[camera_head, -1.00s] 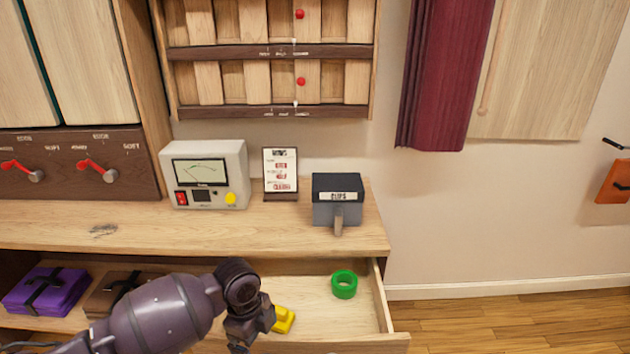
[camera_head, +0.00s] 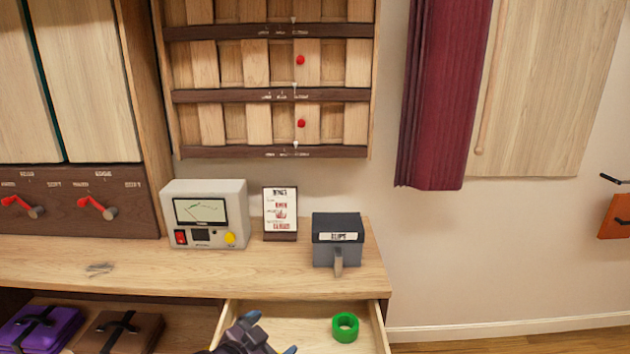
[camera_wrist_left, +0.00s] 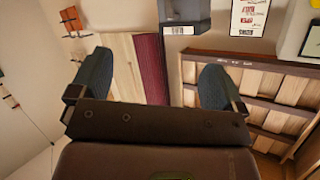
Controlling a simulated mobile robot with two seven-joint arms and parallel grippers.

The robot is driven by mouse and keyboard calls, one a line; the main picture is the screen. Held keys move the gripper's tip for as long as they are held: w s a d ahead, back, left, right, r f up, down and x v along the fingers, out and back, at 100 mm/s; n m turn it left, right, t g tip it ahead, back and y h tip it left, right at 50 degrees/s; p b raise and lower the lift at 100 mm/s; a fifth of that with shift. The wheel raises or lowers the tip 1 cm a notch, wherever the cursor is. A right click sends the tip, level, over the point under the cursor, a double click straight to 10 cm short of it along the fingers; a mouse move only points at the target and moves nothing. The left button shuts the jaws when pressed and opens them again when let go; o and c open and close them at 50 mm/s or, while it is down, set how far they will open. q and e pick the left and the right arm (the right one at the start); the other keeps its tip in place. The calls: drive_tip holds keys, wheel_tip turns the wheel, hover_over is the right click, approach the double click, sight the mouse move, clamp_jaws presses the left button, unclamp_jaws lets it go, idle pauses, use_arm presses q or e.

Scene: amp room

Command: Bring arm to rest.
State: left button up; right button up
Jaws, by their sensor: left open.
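My left gripper (camera_head: 268,334) is at the bottom of the head view, in front of the open drawer (camera_head: 283,312). Its blue-grey fingers show spread apart in the left wrist view (camera_wrist_left: 155,82), with nothing between them. Most of the left arm is below the head view's frame. My right gripper is in neither view.
A green ring (camera_head: 345,327) lies in the drawer. The wooden counter (camera_head: 150,268) above holds a meter box (camera_head: 206,214), a small sign (camera_head: 280,213) and a grey clips box (camera_head: 337,241). Purple (camera_head: 40,329) and brown (camera_head: 119,333) cases lie on the shelf at left.

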use_arm(q)
drive_tip(key=s+a+f+n+y, duration=0.2)
drive_tip(key=s+a+f, duration=0.3)
drive_tip(key=s, duration=0.4)
drive_tip(key=s+a+f+n+y, duration=0.3)
drive_tip(key=s+a+f+n, duration=0.1)
drive_tip(key=s+a, duration=0.3)
drive_tip(key=s+a+f+n+y, duration=0.2)
drive_tip(key=s+a+f, duration=0.4)
drive_tip(key=s, duration=0.5)
drive_tip(key=shift+s+a+f+n+g, duration=0.2)
drive_tip(key=shift+f+n+g, duration=0.05)
drive_tip(key=shift+n+g, duration=0.15)
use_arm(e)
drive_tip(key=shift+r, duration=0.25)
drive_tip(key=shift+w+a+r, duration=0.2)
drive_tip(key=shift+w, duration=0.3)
